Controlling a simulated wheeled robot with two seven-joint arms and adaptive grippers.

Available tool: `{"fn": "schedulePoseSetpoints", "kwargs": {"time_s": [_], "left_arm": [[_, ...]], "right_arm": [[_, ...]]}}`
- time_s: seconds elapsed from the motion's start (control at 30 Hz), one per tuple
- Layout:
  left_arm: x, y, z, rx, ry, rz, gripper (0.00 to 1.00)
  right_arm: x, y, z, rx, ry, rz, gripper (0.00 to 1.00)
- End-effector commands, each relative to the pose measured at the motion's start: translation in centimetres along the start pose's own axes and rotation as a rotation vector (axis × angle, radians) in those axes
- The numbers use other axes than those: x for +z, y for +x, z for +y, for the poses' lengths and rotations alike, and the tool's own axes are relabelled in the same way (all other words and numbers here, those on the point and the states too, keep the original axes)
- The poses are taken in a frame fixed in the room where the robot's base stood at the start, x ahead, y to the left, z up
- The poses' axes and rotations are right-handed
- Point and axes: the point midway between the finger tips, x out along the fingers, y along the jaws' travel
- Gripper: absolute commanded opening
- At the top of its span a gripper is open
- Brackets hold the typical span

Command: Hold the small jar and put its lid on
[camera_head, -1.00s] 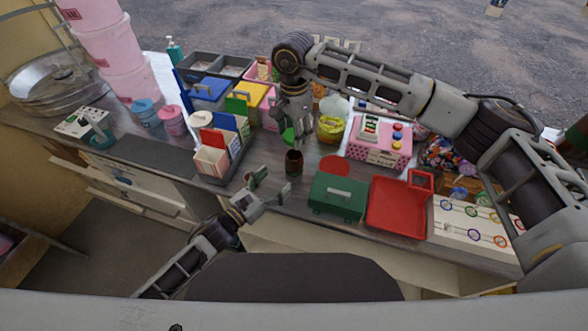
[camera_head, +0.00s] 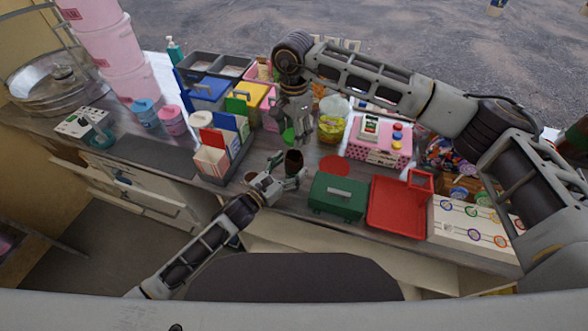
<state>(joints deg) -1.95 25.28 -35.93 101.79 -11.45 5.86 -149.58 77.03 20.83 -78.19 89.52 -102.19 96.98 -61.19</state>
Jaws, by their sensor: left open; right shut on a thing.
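The small jar (camera_head: 294,157) is dark brown, open at the top and upright on the counter near its front edge. My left gripper (camera_head: 287,168) is open, with its fingers reaching around the jar's near side; I cannot tell whether they touch it. My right gripper (camera_head: 299,125) comes down from above, behind the jar. It is shut on a green lid (camera_head: 289,135), which is held above and behind the jar, apart from it. The gripper hides part of the lid.
A green box (camera_head: 338,197) and a red tray (camera_head: 399,207) stand right of the jar. A red disc (camera_head: 334,165) lies close by. A card rack (camera_head: 222,160) stands to the left. A yellow tub (camera_head: 333,129) is near my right gripper.

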Motion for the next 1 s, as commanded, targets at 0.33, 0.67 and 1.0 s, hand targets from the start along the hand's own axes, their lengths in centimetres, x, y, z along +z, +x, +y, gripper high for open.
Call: {"fn": "schedulePoseSetpoints", "kwargs": {"time_s": [0.33, 0.67, 1.0], "left_arm": [[0.0, 1.4, -0.1, -0.001, 0.0, 0.001, 0.78], [0.0, 1.4, 0.0, -0.001, 0.0, 0.001, 0.72], [0.0, 1.4, 0.0, -0.001, 0.0, 0.0, 0.28]], "right_arm": [[0.0, 0.0, 0.0, 0.0, 0.0, 0.0, 0.46], [0.0, 0.0, 0.0, 0.0, 0.0, 0.0, 0.46], [0.0, 0.0, 0.0, 0.0, 0.0, 0.0, 0.46]]}}
